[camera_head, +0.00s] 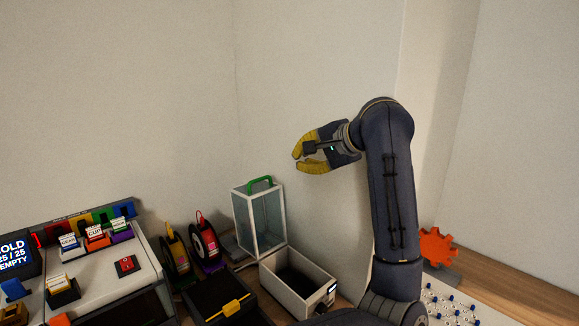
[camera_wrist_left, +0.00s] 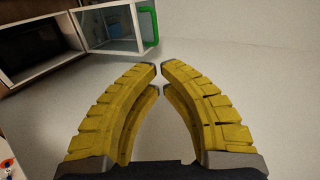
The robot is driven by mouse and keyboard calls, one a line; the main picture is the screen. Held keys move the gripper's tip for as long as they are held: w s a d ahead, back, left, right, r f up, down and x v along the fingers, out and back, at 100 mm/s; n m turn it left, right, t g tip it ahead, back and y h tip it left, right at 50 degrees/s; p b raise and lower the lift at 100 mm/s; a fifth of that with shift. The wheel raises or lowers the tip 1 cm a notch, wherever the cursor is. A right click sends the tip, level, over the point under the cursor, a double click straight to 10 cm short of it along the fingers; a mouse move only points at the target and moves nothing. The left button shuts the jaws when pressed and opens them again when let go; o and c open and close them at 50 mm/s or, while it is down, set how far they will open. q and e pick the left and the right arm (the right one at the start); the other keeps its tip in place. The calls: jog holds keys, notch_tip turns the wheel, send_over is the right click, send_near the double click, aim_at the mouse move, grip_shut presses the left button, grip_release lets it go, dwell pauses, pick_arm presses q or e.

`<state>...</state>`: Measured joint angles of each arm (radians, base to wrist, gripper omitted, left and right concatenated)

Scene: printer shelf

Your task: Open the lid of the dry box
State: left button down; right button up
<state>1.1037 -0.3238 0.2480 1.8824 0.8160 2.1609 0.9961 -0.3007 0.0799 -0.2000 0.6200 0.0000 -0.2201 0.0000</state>
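The dry box (camera_head: 287,300) is a white open-topped bin with a dark inside and a small display on its front right corner. Its clear, white-framed lid (camera_head: 240,221) with a green handle (camera_head: 259,184) stands upright behind it, swung open. In the left wrist view the box (camera_wrist_left: 42,74) and the lid (camera_wrist_left: 116,46) with its green handle (camera_wrist_left: 147,20) show at the upper left. My left gripper (camera_head: 297,158) is in the air, above and right of the lid, touching nothing. Its yellow fingertips (camera_wrist_left: 159,68) nearly meet, with nothing between them. My right gripper is out of view.
Two spools (camera_head: 204,246) stand left of the lid. A dark box with a yellow latch (camera_head: 231,307) is left of the dry box. A white machine with a red switch (camera_head: 126,265) is at far left. An orange gear (camera_head: 437,246) stands at the right. The space around my gripper is clear.

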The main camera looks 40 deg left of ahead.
pick_arm(q)
notch_tip(320, 180, up, 4)
jog(key=s+a, duration=0.1)
jog(key=a, duration=0.1)
jog(key=n+g+h, duration=0.1)
jog(key=n+h, duration=0.6)
jog(key=n, duration=1.1)
send_over(253, 187)
notch_tip(253, 187, down, 4)
jog(key=x, duration=1)
jog(key=shift+s+d, duration=0.1)
jog(key=d, duration=0.2)
jog(key=shift+s+d+f, duration=0.1)
jog(key=shift+s+d, duration=0.05)
jog(key=shift+d, duration=0.25)
jog(key=shift+s+d+f, duration=0.1)
jog(key=shift+d, duration=0.45)
jog(key=shift+s, duration=0.15)
